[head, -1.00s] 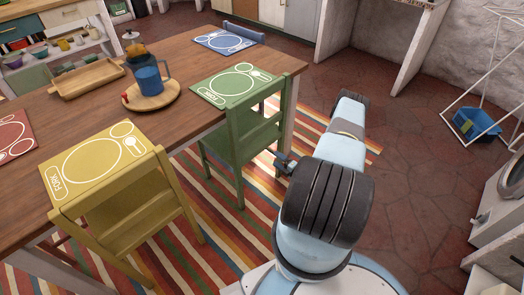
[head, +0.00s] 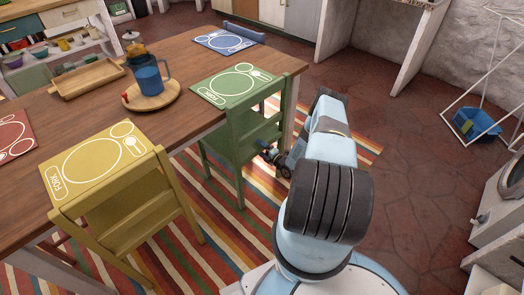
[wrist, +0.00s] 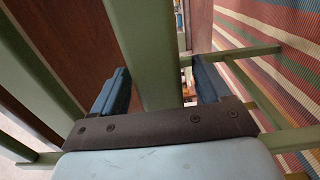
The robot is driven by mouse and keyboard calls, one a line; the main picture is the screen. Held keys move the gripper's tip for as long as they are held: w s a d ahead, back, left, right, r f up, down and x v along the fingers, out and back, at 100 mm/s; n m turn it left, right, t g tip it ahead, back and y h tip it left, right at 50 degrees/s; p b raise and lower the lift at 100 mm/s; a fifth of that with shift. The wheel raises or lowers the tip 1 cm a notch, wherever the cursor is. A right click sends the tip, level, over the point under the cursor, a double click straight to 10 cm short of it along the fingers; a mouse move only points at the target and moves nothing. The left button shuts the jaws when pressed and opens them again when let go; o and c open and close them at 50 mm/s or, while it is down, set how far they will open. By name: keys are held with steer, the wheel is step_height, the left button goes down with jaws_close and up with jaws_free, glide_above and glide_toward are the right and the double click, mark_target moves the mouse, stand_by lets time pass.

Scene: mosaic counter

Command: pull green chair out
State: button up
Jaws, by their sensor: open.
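The green chair (head: 240,140) stands at the near long side of the wooden table (head: 190,105), its seat partly under the tabletop. My gripper (head: 264,149) is at the chair's right side, low beside its frame. In the wrist view my gripper (wrist: 160,90) is open, its two blue fingers apart on either side of a green upright bar of the chair (wrist: 143,50). No grip on the bar shows. Whether the fingers touch it I cannot tell.
A yellow chair (head: 135,210) stands left of the green one. A blue chair (head: 243,31) is at the table's far end. A striped rug (head: 220,225) lies under the chairs.

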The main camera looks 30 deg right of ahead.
jaws_close()
stand_by(0.6)
